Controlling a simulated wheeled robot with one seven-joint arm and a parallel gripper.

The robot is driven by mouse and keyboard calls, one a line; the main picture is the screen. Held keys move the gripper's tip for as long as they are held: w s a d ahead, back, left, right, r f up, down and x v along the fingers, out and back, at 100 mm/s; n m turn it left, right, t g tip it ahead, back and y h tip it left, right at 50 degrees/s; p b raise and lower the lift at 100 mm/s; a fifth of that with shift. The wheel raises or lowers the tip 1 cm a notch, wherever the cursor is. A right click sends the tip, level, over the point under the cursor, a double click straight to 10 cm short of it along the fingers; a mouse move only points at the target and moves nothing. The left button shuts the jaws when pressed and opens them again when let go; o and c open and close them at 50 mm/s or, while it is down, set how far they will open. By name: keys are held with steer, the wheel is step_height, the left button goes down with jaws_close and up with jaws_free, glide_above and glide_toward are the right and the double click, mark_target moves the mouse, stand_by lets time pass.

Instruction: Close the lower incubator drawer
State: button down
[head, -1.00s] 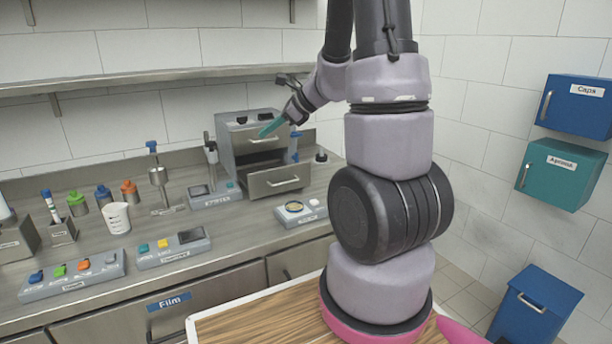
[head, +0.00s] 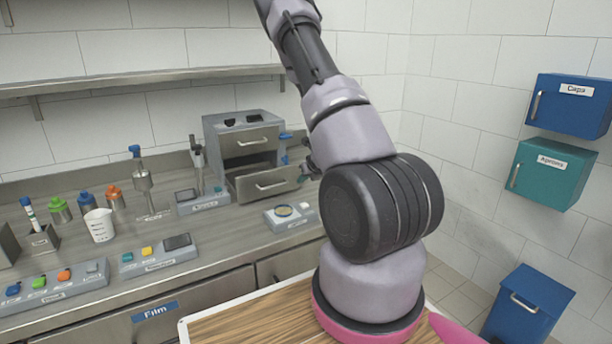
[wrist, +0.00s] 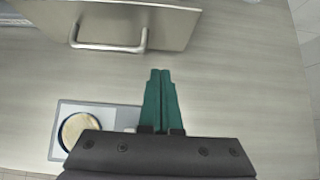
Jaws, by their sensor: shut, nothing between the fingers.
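The incubator (head: 243,133) is a grey box at the back of the counter. Its lower drawer (head: 270,183) stands pulled out, with a dark gap above its front; the upper drawer looks shut. In the wrist view the lower drawer front (wrist: 150,22) and its bar handle (wrist: 110,46) show at the top. My gripper (wrist: 161,75) has teal fingers pressed together and empty, over the counter in front of the drawer and apart from the handle. In the head view my gripper is mostly hidden behind my arm, to the right of the drawer.
A small device with a round yellowish dish (head: 284,211) sits on the counter in front of the drawer; it also shows in the wrist view (wrist: 80,131). A grey device (head: 202,199) with a stand is left of the incubator. Counter right of the dish is clear.

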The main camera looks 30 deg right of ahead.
mark_target(291, 184)
steer(key=x, duration=0.3)
steer(key=shift+w+f, duration=0.25)
steer(key=shift+f, duration=0.1)
steer(key=w, duration=0.3)
steer(key=shift+w+r, duration=0.15)
steer(key=shift+w+a, duration=0.1)
steer(key=shift+w, duration=0.2)
